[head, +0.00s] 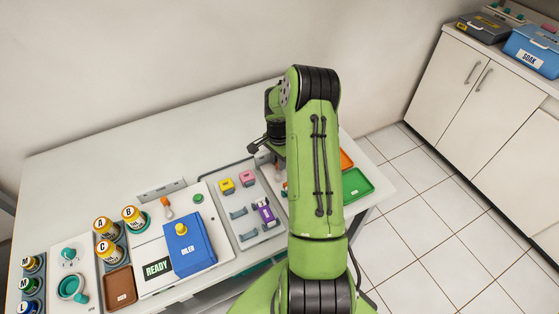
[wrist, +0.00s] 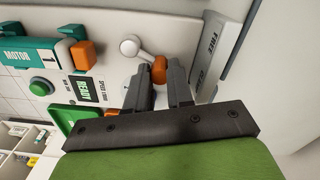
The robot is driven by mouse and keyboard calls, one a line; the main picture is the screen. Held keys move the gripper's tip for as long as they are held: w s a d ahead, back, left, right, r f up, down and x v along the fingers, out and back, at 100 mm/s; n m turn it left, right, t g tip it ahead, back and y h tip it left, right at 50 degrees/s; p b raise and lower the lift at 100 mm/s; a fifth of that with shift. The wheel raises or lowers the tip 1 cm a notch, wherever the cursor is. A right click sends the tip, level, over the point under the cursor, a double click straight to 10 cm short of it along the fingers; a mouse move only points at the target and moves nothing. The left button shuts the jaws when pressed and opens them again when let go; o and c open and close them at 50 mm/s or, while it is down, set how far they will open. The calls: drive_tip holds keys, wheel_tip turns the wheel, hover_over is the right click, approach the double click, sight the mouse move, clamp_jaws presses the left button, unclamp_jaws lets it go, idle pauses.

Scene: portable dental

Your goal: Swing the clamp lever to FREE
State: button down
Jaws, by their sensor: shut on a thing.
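The clamp lever shows in the wrist view as a white arm with a round white pivot (wrist: 130,46) and an orange knob (wrist: 159,70) at its end. My gripper (wrist: 159,67) is shut on the orange knob, one dark finger on each side of it. A grey plate marked FREE (wrist: 209,44) stands just right of the fingers, with more lettering partly hidden below. The lever points from the pivot down and right, towards that plate.
The wrist view shows a teal MOTOR block (wrist: 20,55), a green button (wrist: 40,87), a READY panel (wrist: 84,88) and a green tray (wrist: 68,122) to the left.

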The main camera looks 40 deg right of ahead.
drive_tip(key=n, duration=0.2)
drive_tip(key=w+a+n+b, duration=0.1)
drive_tip(key=shift+n, duration=0.4)
drive_tip(key=n, duration=0.1)
drive_tip(key=a+n+b, duration=0.1)
drive_tip(key=shift+w+n, duration=0.1)
drive_tip(key=shift+n, duration=0.3)
drive_tip(key=n, duration=0.1)
drive_tip(key=a+n, duration=0.1)
drive_tip(key=n, duration=0.2)
drive_tip(key=shift+a+b, duration=0.25)
drive_tip(key=shift+b, duration=0.15)
drive_tip(key=shift+a+n, duration=0.35)
drive_tip(key=shift+n, duration=0.95)
drive_tip(key=c, duration=1)
unclamp_jaws()
drive_tip(key=shift+a, duration=0.1)
